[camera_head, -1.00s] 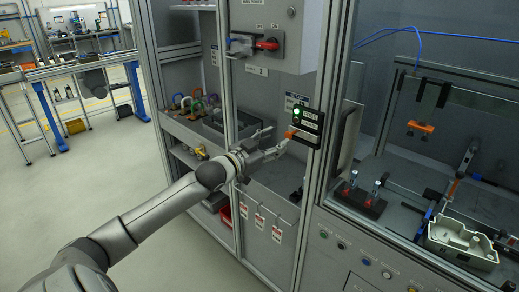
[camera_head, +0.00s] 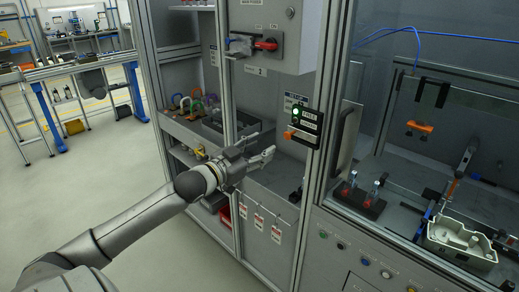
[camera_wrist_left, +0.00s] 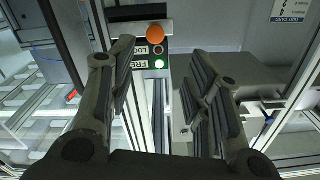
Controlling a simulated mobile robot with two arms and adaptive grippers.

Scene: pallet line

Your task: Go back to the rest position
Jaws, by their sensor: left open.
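My left gripper (camera_head: 266,144) is open and empty in front of the cabinet, left of the small black switch box with the green light (camera_head: 306,121). A clear gap separates the fingertips from the orange knob (camera_head: 289,134) on that box. In the left wrist view the two open fingers (camera_wrist_left: 162,55) frame the orange knob (camera_wrist_left: 155,33) and the lit green lamp (camera_wrist_left: 159,64) beyond them, with nothing between the pads. My right gripper is not in view.
A red-handled switch (camera_head: 266,44) sits on the grey cabinet above. A shelf with coloured padlocks (camera_head: 197,103) is left of my gripper. The framed cell's door handle (camera_head: 346,138) and a pale casting (camera_head: 462,240) are at right. The floor at left is open.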

